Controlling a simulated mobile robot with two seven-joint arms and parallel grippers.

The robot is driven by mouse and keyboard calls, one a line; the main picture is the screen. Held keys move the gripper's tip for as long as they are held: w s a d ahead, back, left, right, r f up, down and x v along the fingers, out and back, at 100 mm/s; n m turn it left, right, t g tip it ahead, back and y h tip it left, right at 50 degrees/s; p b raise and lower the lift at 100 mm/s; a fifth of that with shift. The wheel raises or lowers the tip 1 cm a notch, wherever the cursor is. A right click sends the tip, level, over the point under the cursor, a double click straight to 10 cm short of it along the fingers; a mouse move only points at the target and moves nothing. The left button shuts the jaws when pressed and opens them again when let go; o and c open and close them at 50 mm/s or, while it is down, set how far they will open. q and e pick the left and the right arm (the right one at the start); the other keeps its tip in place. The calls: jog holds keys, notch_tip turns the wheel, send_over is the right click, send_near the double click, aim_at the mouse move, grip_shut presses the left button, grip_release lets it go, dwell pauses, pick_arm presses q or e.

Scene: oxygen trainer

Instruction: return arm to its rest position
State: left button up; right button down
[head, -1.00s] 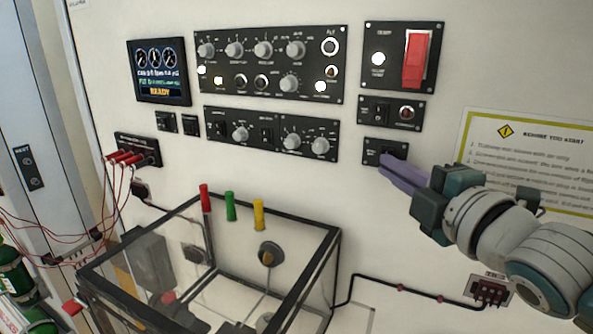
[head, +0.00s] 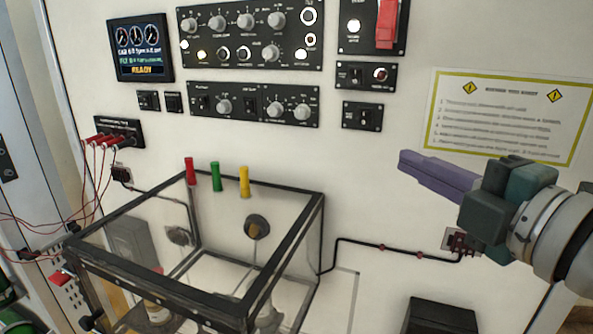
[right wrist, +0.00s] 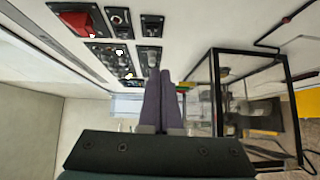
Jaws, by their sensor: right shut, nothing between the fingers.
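My right gripper (head: 404,163) is shut and empty, its purple fingers pressed together. It is in front of the white panel, to the right of and below a small black switch plate (head: 362,115), and apart from it. In the right wrist view the shut fingers (right wrist: 160,75) point toward the panel area, with nothing between them. My right arm comes in from the right edge of the head view. My left gripper is not in view.
A clear box with a black frame (head: 205,190) stands at lower centre, with red, green and yellow handles above it. A black cable (head: 345,240) runs right to a socket (head: 458,241). A yellow-bordered notice (head: 505,115) is behind my arm. A display (head: 140,48) reads READY.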

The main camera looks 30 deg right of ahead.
jog(key=shift+s, duration=0.3)
jog(key=s+a+f+m+g+p, duration=0.2)
jog(key=s+a+m+g+p, duration=0.3)
jog(key=s+m+g, duration=0.2)
jog(key=s+a+f+m+g+y+p, duration=0.1)
jog(key=s+a+f+m+g+p, duration=0.2)
jog(key=s+a+m+g, duration=0.3)
jog(key=s+m+g+p, duration=0.1)
jog(key=s, duration=0.2)
jog(key=shift+s+m+p, duration=0.3)
jog(key=shift+m+p, duration=0.05)
jog(key=shift+m, duration=0.05)
dwell(1.1)
